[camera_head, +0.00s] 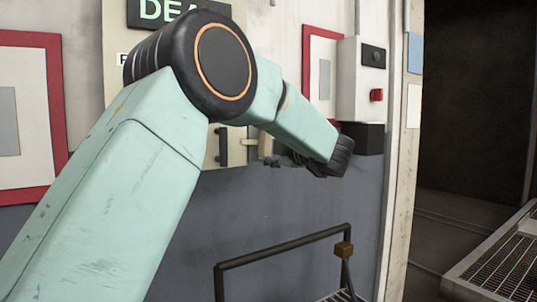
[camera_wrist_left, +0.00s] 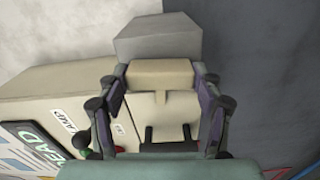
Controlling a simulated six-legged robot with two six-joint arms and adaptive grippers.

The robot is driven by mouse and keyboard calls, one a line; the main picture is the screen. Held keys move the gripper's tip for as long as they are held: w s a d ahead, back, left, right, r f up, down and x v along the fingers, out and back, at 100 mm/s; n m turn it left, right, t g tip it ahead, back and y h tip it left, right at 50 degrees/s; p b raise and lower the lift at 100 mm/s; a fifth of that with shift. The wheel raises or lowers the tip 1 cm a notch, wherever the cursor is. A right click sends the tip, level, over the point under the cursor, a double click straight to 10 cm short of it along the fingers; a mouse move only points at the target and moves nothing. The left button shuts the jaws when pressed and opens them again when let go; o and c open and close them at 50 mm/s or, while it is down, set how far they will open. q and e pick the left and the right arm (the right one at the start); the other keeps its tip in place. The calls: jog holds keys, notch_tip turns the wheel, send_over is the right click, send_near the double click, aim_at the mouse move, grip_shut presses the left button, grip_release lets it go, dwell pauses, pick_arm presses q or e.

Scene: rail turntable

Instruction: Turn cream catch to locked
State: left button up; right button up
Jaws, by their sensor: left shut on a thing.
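The cream catch (camera_wrist_left: 160,75) shows as a cream block between the two fingers of my left gripper (camera_wrist_left: 160,85) in the wrist view. The fingers are shut on it from both sides. A grey block (camera_wrist_left: 157,38) sits just beyond it. In the head view my left gripper (camera_head: 272,160) is at the right edge of a cream cabinet (camera_head: 240,110), small and partly hidden by my wrist. A short cream bar (camera_head: 250,142) shows beside it. The catch's exact angle cannot be told. My right gripper is in neither view.
A dark handle (camera_head: 223,146) is on the cabinet front, left of the gripper. A white box with a red button (camera_head: 376,95) and red-framed panels are on the wall. A black rail (camera_head: 285,245) stands below. A dark opening is at the right.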

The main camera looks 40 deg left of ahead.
pick_arm(q)
jog(key=shift+r+n+b, duration=0.1)
jog(key=shift+n+b, duration=0.35)
jog(key=shift+n, duration=0.05)
jog(key=o, duration=1.2)
jog(key=shift+c, duration=0.2)
jog(key=v, duration=1.2)
